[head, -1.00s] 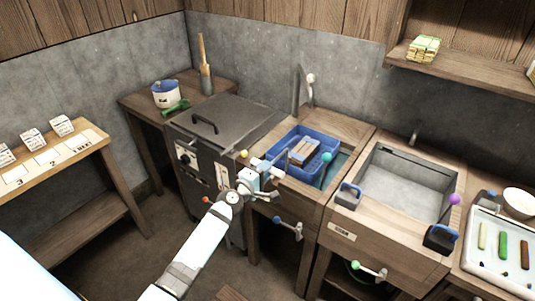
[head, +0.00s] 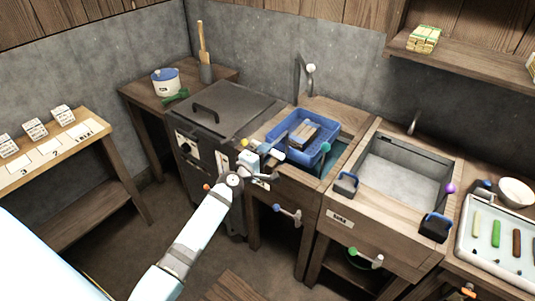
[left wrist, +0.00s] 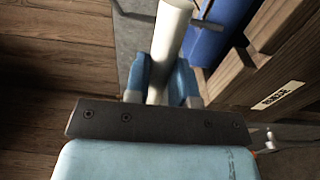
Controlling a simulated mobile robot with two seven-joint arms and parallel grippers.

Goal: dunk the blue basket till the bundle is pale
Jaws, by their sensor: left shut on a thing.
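The blue basket (head: 290,143) is over the left basin, whose teal liquid (head: 340,165) shows along its right side. I cannot tell how deep the basket sits. The bundle (head: 308,134) lies inside it, with brown and paler strips. My left gripper (head: 266,157) is at the basket's near left side, shut on a pale round bar, which I take for the basket's handle. In the left wrist view this bar (left wrist: 171,40) stands between the two blue fingers, and part of the blue basket (left wrist: 215,30) shows beyond. My right gripper is not in view.
A lidded grey unit (head: 210,108) stands left of the basin. A grey sink (head: 403,180) with blue-handled clamps is to the right, then a white tray (head: 500,240) of coloured bars. A tap (head: 303,75) rises behind the basin. Open floor lies at left front.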

